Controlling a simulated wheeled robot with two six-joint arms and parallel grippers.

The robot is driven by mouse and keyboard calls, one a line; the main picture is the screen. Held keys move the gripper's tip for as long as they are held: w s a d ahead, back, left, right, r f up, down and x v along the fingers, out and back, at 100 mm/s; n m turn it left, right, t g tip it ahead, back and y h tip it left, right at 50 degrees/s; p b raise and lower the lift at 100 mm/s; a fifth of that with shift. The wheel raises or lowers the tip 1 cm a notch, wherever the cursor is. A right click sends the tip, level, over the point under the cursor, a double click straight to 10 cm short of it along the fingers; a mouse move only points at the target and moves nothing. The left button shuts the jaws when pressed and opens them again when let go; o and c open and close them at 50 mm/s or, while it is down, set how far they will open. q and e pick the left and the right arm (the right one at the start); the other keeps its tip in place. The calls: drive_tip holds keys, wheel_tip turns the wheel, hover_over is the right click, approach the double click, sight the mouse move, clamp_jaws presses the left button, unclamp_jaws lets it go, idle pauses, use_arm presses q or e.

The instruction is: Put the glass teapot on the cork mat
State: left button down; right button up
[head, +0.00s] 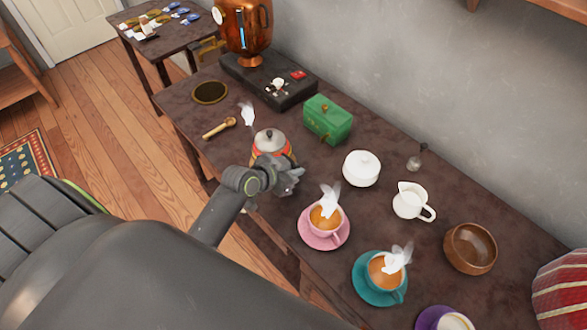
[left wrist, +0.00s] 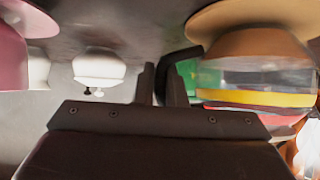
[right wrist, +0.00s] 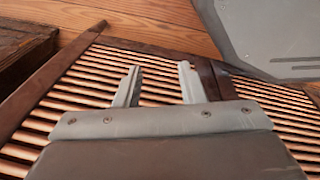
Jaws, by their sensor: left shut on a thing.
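The glass teapot (head: 270,143), with a grey lid and a coloured striped band, is upright near the front left of the dark table. My left gripper (head: 288,182) is beside it on the near side and hides its lower part. In the left wrist view, which is upside down, the jaws (left wrist: 161,85) are shut on the teapot's black handle (left wrist: 178,62). The teapot body (left wrist: 255,75) shows beside a tan disc (left wrist: 215,20), which looks like the cork mat, at its base; I cannot tell whether they touch. My right gripper (right wrist: 158,88) is open and empty.
The pink cup and saucer (head: 324,238) stand close to my left gripper. A green box (head: 327,119), a white lidded bowl (head: 361,168) and a wooden spoon (head: 219,128) are around the teapot. A dark gold-rimmed disc (head: 210,92) lies farther left. My right gripper is over wooden slats (right wrist: 75,85).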

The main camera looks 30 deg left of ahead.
use_arm(q)
drive_tip(key=shift+r, duration=0.15)
drive_tip(key=c, duration=1.5)
unclamp_jaws()
drive_tip(key=shift+f, duration=0.2)
drive_tip(key=shift+r, duration=0.1)
drive_tip(key=v, duration=1.2)
